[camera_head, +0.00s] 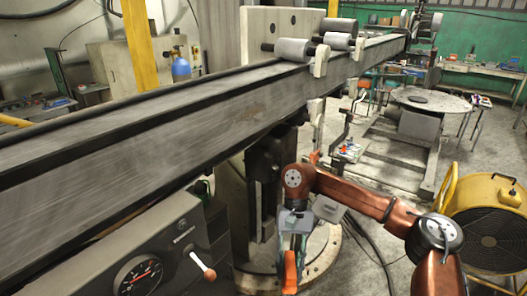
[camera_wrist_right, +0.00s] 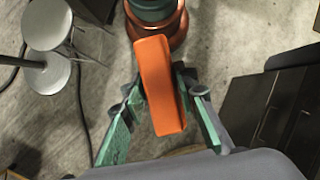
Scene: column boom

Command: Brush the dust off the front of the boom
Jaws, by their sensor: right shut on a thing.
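The boom (camera_head: 170,125) is a long grey beam running from the left foreground to the back right in the head view. Its front face is scuffed with pale streaks, and a faint brownish patch (camera_head: 250,113) shows midway along it. I cannot tell which marks are dust. My right gripper (camera_head: 293,240) hangs below and in front of the boom, apart from it. It is shut on an orange handle (camera_head: 290,272), which also shows between the green fingers in the right wrist view (camera_wrist_right: 160,88). No bristles are clearly visible. My left gripper is not in view.
A control box with a gauge (camera_head: 138,276) and a red-tipped lever (camera_head: 203,266) sits below the boom at left. A yellow fan (camera_head: 487,215) stands at right. A round table (camera_head: 432,98) is behind.

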